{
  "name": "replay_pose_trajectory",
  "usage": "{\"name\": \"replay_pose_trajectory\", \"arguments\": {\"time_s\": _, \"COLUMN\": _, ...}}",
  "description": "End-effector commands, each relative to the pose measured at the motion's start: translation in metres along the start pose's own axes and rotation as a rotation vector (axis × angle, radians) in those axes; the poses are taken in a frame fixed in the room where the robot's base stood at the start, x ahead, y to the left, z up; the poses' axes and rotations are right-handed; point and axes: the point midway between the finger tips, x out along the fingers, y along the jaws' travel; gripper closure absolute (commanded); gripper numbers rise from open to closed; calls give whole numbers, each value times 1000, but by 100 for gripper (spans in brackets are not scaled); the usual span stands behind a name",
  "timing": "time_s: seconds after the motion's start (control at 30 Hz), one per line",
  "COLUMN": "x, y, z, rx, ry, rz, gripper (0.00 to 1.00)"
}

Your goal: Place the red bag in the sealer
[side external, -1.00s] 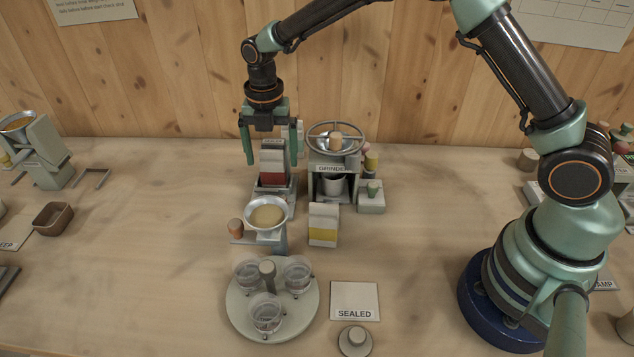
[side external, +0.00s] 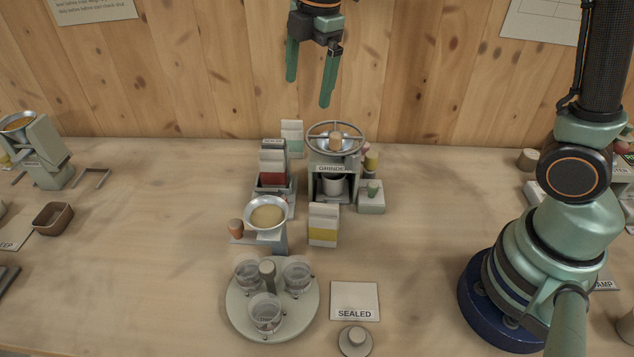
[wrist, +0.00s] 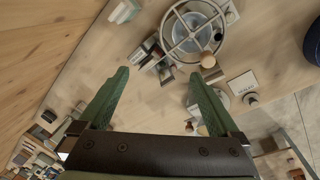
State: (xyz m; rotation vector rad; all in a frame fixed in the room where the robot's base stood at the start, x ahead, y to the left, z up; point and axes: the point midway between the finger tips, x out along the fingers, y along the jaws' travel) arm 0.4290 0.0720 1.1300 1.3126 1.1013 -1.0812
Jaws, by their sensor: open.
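The red bag (side external: 272,179), pale with a red band, stands upright in the grey sealer (side external: 291,184), left of the grinder. The sealer's walls hide the bag's lower edge, so how deep it sits cannot be seen. My gripper (side external: 308,92) is open and empty, high above the table and well clear of the bag, in front of the wooden wall. In the wrist view, my gripper (wrist: 158,72) has its two green fingers spread with nothing between them. The bag and sealer are small and hard to separate there.
The grinder (side external: 334,184) with its handwheel stands right of the sealer. A teal-banded bag (side external: 292,139) stands behind it and a yellow-banded bag (side external: 323,225) in front right. A bowl (side external: 267,214) and a round tray (side external: 238,318) with cups stand nearer. The left table is mostly clear.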

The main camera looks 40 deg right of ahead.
Motion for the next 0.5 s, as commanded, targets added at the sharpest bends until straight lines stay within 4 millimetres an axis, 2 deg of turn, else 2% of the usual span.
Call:
{"name": "replay_pose_trajectory", "arguments": {"time_s": 0.03, "x": -12, "y": -10, "z": 9, "rx": 117, "ry": 4, "rz": 32, "gripper": 2}}
{"name": "replay_pose_trajectory", "arguments": {"time_s": 0.2, "x": -36, "y": -48, "z": 32, "rx": 543, "ry": 37, "rz": 118, "gripper": 2}}
{"name": "replay_pose_trajectory", "arguments": {"time_s": 0.33, "x": -45, "y": -79, "z": 48, "rx": 867, "ry": 83, "rz": 179, "gripper": 2}}
{"name": "replay_pose_trajectory", "arguments": {"time_s": 0.5, "x": -44, "y": -114, "z": 63, "rx": 1239, "ry": 159, "rz": 241, "gripper": 2}}
